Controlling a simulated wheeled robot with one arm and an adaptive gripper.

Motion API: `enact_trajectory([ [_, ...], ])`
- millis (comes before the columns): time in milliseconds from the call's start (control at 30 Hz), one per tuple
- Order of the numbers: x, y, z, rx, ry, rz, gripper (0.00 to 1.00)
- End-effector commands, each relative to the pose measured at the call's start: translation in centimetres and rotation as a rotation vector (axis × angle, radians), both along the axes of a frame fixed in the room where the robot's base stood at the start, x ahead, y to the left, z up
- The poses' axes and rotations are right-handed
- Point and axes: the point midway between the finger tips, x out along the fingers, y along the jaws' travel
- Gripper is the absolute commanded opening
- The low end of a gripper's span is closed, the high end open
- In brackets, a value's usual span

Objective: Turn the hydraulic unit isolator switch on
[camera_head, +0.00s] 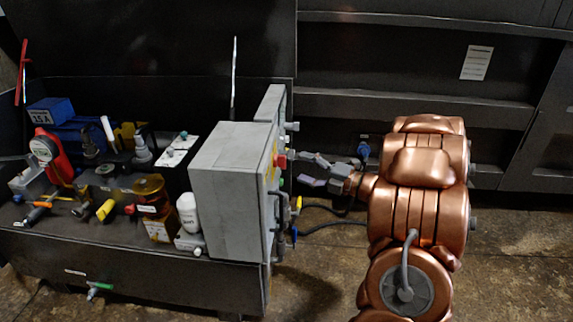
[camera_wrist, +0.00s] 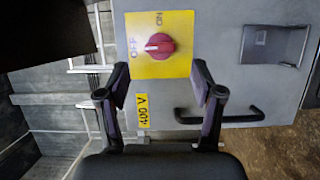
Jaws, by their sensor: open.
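The isolator switch (camera_wrist: 158,46) is a red rotary knob on a yellow plate (camera_wrist: 184,67) marked OFF and ON. A pale mark on the knob points left toward the OFF lettering. In the head view the knob (camera_head: 282,161) shows side-on, on the right face of a grey cabinet (camera_head: 229,193). My gripper (camera_head: 322,171) is to the right of that face, apart from it. In the wrist view my gripper (camera_wrist: 161,75) is open and empty, its fingertips on either side of the plate's lower part, with the knob above the gap between them.
A black handle (camera_wrist: 220,119) and a yellow 400 V label (camera_wrist: 143,111) lie below the switch in the wrist view. A recessed latch (camera_wrist: 274,45) is at the right. Bottles and tools crowd the bench left of the cabinet. Dark hoses (camera_head: 335,222) run near the floor.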

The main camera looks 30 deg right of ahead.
Motion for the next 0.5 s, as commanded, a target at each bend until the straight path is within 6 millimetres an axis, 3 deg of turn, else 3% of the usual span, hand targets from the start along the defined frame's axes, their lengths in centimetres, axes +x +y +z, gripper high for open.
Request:
enact_trajectory([
  [500, 5.0, 2.6, 0.0, 0.001, 0.000, 0.002, 0.67],
])
